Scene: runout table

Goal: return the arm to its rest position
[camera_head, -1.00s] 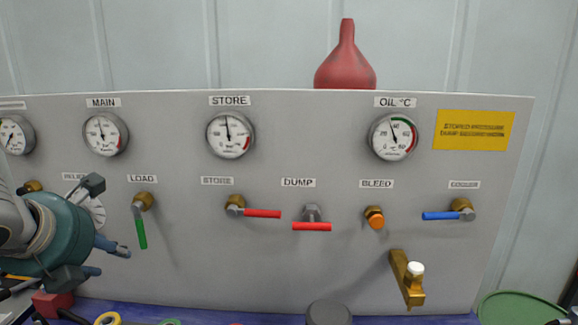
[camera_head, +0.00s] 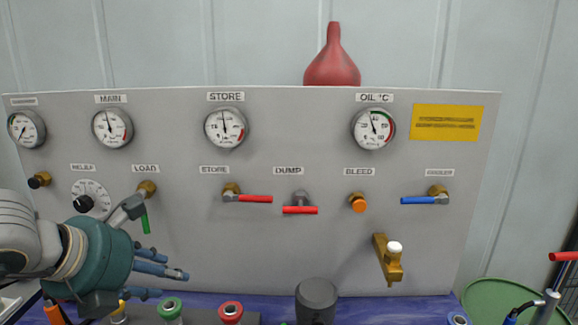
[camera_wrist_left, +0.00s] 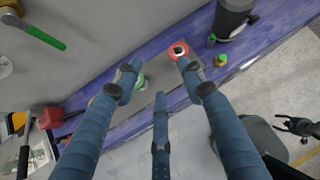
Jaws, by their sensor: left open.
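My left arm comes in from the left in the head view. Its teal gripper (camera_head: 165,273) is in front of the panel's lower left, with its blue fingers pointing right. The fingers are spread apart and hold nothing. In the wrist view the open gripper (camera_wrist_left: 158,82) shows its three blue fingers over the bench edge. A red-ringed fitting (camera_wrist_left: 179,50) appears close to one fingertip; I cannot tell if they touch. A dark claw-like shape (camera_wrist_left: 297,125) at the right of the wrist view may be my right gripper; its state is unclear.
The grey panel (camera_head: 270,255) carries gauges and valves; the green LOAD handle (camera_head: 146,224) is close behind my left gripper. The blue bench (camera_head: 420,309) holds a dark canister (camera_head: 316,298) and a red-ringed fitting (camera_head: 231,312). A green drum (camera_head: 485,300) stands right.

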